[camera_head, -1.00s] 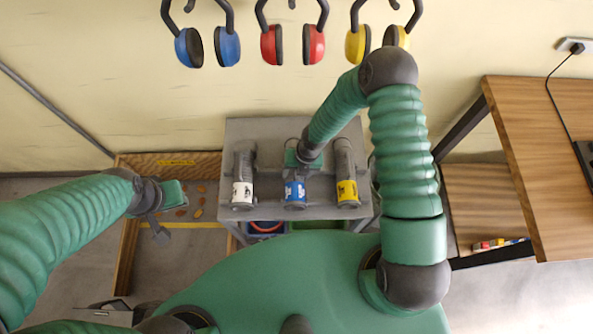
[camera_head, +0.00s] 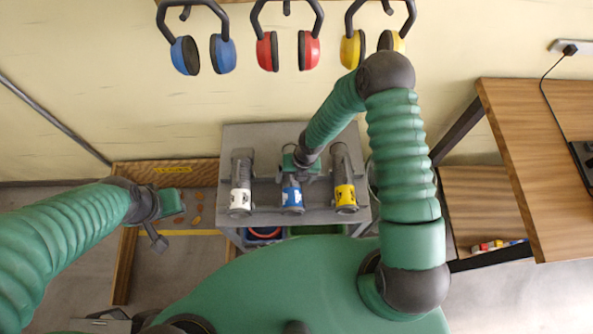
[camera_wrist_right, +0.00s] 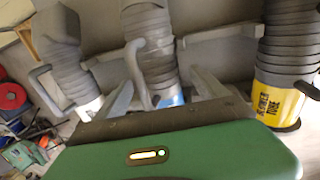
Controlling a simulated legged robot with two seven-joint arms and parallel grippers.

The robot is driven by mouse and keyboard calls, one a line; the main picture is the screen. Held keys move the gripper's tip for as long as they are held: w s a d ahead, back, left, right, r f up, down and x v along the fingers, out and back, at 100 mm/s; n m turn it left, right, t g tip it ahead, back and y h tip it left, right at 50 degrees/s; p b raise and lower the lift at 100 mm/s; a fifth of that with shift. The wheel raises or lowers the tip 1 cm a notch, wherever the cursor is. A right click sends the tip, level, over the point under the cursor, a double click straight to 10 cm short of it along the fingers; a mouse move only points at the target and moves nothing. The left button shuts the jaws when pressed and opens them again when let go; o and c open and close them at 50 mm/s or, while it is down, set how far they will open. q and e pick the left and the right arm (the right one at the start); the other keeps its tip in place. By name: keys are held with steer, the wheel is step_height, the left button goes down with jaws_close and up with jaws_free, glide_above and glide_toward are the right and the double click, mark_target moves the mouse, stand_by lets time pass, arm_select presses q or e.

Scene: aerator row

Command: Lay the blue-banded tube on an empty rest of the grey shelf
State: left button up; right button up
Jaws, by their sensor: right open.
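The blue-banded tube (camera_head: 291,198) lies on the grey shelf (camera_head: 264,133), between a white-banded tube (camera_head: 240,193) on the left and a yellow-banded tube (camera_head: 344,190) on the right. My right gripper (camera_head: 292,178) is over the blue-banded tube and covers its upper part. In the right wrist view my right gripper (camera_wrist_right: 165,92) is open, its two fingers apart on either side of the blue-banded tube (camera_wrist_right: 152,45). Most of its blue band is hidden there by my gripper body. My left gripper (camera_head: 158,238) hangs left of the shelf; its jaw opening does not show clearly.
A shallow wooden box (camera_head: 204,170) stands left of the shelf, and bins (camera_head: 263,237) sit underneath. A wooden table (camera_head: 530,150) is at the right. Blue, red and yellow earmuffs (camera_head: 287,50) hang on the wall above the shelf.

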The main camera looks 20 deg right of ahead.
steer(key=d+r+p, duration=0.3)
steer(key=r, duration=1.3)
steer(key=s+d+r+m+t+h, duration=0.1)
steer(key=s+r+m, duration=0.3)
steer(key=m, duration=1.2)
steer(key=s+d+r+m+t+h, duration=0.1)
steer(key=s+d+r+m, duration=0.2)
steer(key=m, duration=1.3)
step_height(320, 180, up, 6)
steer(key=shift+s+f+m, duration=0.25)
steer(key=shift+s+m, duration=0.15)
steer(key=shift+s, duration=0.85)
steer(key=shift+a, duration=0.1)
